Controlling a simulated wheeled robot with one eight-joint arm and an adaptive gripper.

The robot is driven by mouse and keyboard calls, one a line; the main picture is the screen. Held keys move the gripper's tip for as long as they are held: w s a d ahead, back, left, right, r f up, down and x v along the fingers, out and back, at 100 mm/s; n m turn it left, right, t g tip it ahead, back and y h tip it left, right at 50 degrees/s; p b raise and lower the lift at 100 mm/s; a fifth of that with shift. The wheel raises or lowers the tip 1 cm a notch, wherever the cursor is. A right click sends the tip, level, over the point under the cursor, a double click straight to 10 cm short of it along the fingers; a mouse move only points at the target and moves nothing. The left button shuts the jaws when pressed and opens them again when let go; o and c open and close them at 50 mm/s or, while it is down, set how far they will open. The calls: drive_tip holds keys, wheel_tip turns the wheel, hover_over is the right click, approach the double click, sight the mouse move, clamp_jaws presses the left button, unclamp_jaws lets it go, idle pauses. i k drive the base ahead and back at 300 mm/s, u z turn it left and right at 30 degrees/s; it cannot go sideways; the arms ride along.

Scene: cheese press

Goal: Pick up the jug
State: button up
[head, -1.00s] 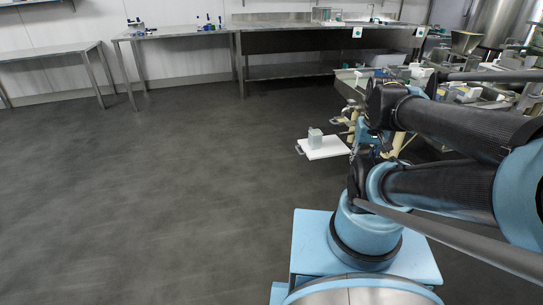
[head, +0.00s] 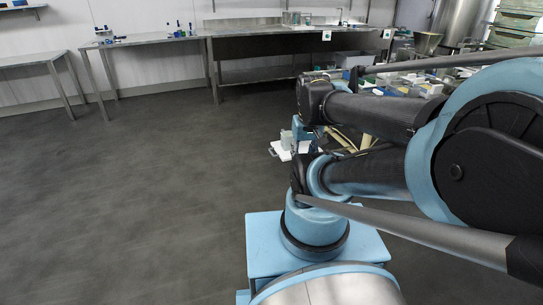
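I cannot pick out a jug with certainty in the head view. Small metal containers (head: 291,18) stand on the back counter, too small to identify. My gripper (head: 300,133) is at the end of my folded arm, right of the picture's middle. It is low and mostly hidden behind my own links, so its fingers cannot be made out. Whether it holds anything does not show.
A white board (head: 283,153) with a pale block lies just beyond my arm. Cluttered equipment (head: 408,82) stands behind my arm at right. A steel counter (head: 262,43) and table (head: 150,40) line the back wall. Floor at left is clear.

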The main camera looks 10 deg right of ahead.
sight(286, 139)
drive_tip(key=i, duration=0.95)
drive_tip(key=z, duration=0.05)
